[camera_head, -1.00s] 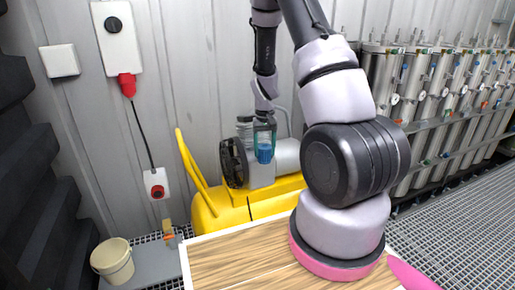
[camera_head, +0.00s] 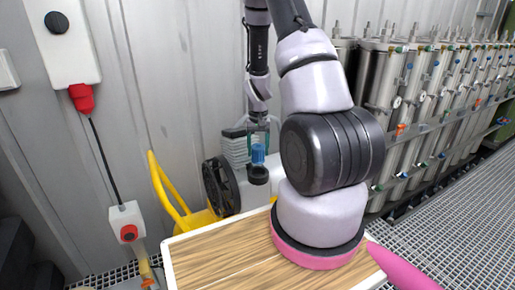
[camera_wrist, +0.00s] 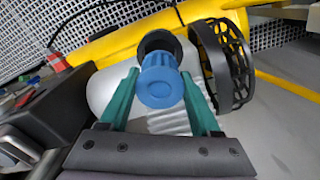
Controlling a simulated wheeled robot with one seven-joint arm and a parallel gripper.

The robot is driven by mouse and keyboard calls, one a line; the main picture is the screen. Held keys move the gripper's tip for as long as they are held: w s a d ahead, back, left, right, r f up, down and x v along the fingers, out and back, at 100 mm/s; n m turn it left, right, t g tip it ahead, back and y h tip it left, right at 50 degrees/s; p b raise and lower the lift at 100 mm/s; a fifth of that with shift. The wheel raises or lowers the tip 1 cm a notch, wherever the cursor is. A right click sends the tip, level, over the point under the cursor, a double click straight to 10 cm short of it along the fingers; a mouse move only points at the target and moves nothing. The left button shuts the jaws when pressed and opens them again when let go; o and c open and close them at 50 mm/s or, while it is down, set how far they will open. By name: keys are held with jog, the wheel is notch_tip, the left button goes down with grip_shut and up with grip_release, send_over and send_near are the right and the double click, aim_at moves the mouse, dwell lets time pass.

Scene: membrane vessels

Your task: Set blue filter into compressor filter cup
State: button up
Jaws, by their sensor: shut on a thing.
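The blue filter (camera_wrist: 160,82) is a ribbed blue cylinder. My gripper (camera_wrist: 160,92), with green fingers, is shut on it. In the head view my gripper (camera_head: 258,145) points down and holds the blue filter (camera_head: 258,154) upright. The black filter cup (camera_head: 258,175) of the compressor shows right below the filter. In the wrist view the dark cup (camera_wrist: 158,44) shows just beyond the filter's far end and is partly covered by it. I cannot tell whether the filter touches the cup or is slightly inside it.
The yellow and grey compressor has a black fan guard (camera_head: 218,187) beside the cup and a yellow handle (camera_head: 165,195). A wooden board (camera_head: 215,255) lies in front. Steel vessels (camera_head: 400,110) stand at the right. A corrugated wall is behind.

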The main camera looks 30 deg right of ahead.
aim_at(258, 146)
jog(key=shift+f, duration=3.4)
jog(key=o, duration=1.4)
jog(key=shift+o, duration=0.2)
notch_tip(258, 146, up, 11)
jog(key=shift+f, duration=0.15)
